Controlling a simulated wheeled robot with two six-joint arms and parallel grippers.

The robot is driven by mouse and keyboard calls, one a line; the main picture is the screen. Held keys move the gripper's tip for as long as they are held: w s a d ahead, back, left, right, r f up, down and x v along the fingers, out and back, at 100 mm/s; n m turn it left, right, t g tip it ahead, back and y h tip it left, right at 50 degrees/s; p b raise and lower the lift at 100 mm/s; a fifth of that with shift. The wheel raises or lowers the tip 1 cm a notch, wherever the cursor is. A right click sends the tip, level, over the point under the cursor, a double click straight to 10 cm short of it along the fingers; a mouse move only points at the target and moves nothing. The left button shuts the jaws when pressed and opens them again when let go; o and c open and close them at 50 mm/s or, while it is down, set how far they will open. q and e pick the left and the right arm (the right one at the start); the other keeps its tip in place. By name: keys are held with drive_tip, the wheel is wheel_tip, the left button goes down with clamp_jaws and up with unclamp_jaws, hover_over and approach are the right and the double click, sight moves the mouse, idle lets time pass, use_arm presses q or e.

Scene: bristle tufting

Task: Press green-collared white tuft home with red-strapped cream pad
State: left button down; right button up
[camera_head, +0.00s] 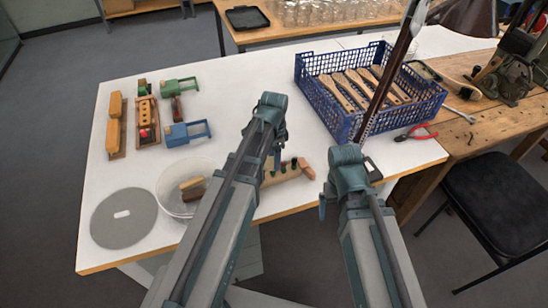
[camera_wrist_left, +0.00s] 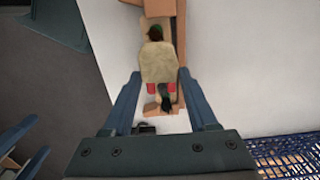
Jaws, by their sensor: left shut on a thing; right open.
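In the left wrist view, my left gripper (camera_wrist_left: 160,84) is shut on the cream pad (camera_wrist_left: 158,62), with red strap parts (camera_wrist_left: 152,88) at its near edge. The pad is over a light wooden brush block (camera_wrist_left: 157,22). A dark-topped tuft (camera_wrist_left: 155,33) shows past the pad's far edge and a dark tuft (camera_wrist_left: 165,101) at its near side. The head view shows the block (camera_head: 290,173) with several coloured tufts, partly behind my left gripper (camera_head: 275,152). I cannot make out the green-collared white tuft or whether the pad touches it. My right gripper (camera_head: 345,165) is open, right of the block.
A blue crate (camera_head: 345,128) of wooden brushes stands at the back right, with red-handled pliers (camera_head: 415,133) beside it. A clear bowl (camera_head: 172,205) and grey disc (camera_head: 124,218) are front left. Wooden holders (camera_head: 117,125) and a blue clamp (camera_head: 187,133) stand behind. The table's middle back is clear.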

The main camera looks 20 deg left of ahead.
use_arm(q)
drive_tip(key=shift+f+b, duration=0.4)
drive_tip(key=shift+f, duration=0.05)
idle(0.5)
drive_tip(key=shift+r+p, duration=0.75)
idle(1.1)
drive_tip(key=shift+r+p, duration=2.45)
